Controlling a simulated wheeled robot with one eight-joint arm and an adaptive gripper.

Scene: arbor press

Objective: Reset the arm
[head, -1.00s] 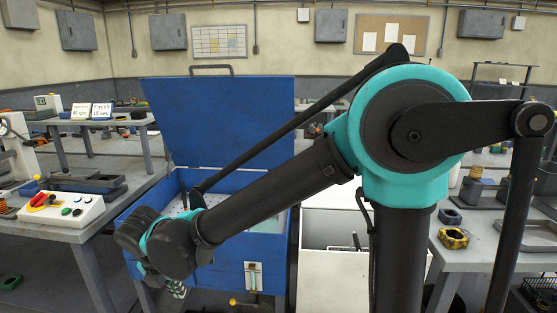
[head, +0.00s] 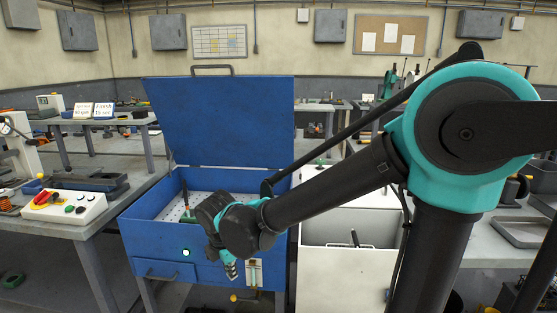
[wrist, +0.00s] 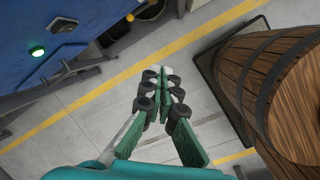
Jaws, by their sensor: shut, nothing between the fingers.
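My gripper shows in the wrist view (wrist: 163,82) with its green fingers together at the tips and nothing between them. It points down over the grey floor. In the head view my gripper (head: 231,270) hangs in front of the blue cabinet (head: 225,120), left of its latch. My arm is partly folded, and its large teal joint stands at the right of the head view.
The blue cabinet's lid stands open, with a lit green button (head: 186,252) on its front. A white open bin (head: 350,275) stands right of it. A control box (head: 65,207) sits on the left bench. A wooden barrel (wrist: 275,85) stands at the right in the wrist view.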

